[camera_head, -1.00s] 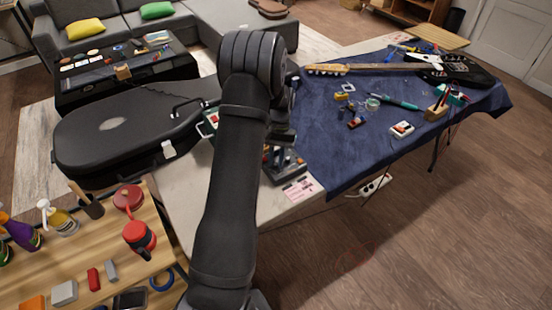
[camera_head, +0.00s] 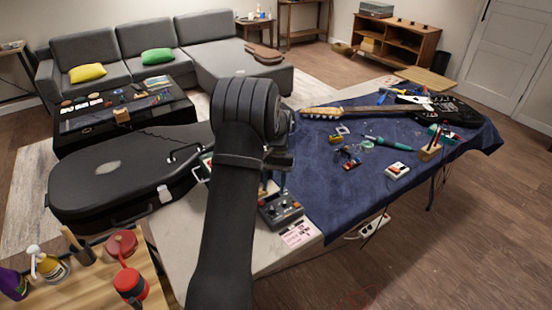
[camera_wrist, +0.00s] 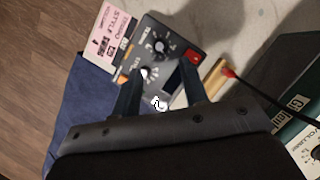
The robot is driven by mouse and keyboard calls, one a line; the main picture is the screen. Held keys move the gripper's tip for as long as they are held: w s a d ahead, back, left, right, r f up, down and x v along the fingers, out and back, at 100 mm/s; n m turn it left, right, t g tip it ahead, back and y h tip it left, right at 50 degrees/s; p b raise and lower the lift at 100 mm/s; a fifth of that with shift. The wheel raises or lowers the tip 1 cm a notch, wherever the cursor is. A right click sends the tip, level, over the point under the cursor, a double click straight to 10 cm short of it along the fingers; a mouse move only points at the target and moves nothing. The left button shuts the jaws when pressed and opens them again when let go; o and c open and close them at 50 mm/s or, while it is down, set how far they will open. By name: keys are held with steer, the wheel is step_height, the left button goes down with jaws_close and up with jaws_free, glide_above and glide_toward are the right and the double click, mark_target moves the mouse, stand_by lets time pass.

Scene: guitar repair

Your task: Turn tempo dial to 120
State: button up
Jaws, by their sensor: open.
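A dark control box (camera_head: 281,211) with several knobs sits on the pale table top beside the blue cloth. In the wrist view the box (camera_wrist: 172,42) shows an upper knob (camera_wrist: 161,46), a middle knob (camera_wrist: 149,74), a white lower knob (camera_wrist: 160,103) and a red button (camera_wrist: 193,54). The labels are too small to tell surely which knob is the tempo dial. My gripper (camera_wrist: 160,70) is open over the box, its fingers on either side of the middle and lower knobs. Whether they touch anything is unclear. In the head view my arm mostly hides the gripper.
A pink note (camera_wrist: 108,42) lies beside the box. A wooden piece (camera_wrist: 214,77) and a green box (camera_wrist: 298,118) lie right in the wrist view. The black guitar case (camera_head: 110,175) is left; the blue cloth (camera_head: 330,195) holds tools and a guitar (camera_head: 445,108).

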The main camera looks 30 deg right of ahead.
mark_target(272, 208)
steer(key=v, duration=1)
steer(key=shift+r, duration=0.35)
steer(key=shift+d, duration=0.1)
steer(key=x, duration=1.7)
steer(key=shift+f, duration=0.3)
